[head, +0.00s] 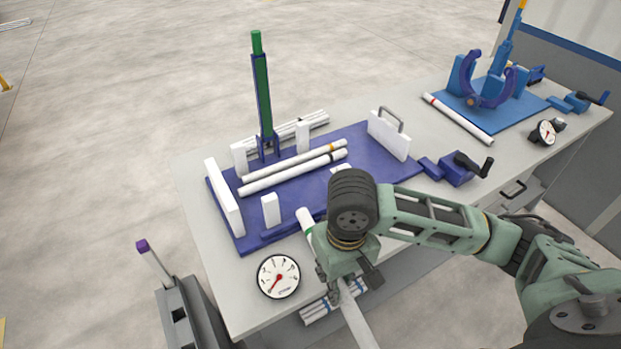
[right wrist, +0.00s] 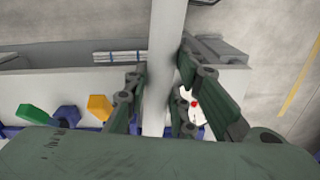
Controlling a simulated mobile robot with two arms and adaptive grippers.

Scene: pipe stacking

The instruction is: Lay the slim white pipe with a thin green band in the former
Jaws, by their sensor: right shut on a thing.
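My right gripper (head: 338,285) is shut on a slim white pipe (head: 357,316) at the front edge of the table. The pipe's far end, with a thin green band (head: 309,232), shows beyond the gripper; its near end runs out of the bottom of the head view. In the right wrist view, the pipe (right wrist: 165,60) stands between the fingers (right wrist: 162,98). The former, a dark blue base (head: 385,175) with white end plates and posts, lies just beyond the gripper. My left gripper is out of view.
A green-topped blue upright (head: 262,95) stands at the former's back, with more pipes (head: 312,120) behind. A dial (head: 278,277) lies at the front left. A red-banded pipe (head: 460,119) lies by a blue fixture (head: 488,90). Blue-banded pipes (head: 318,311) are below the tabletop.

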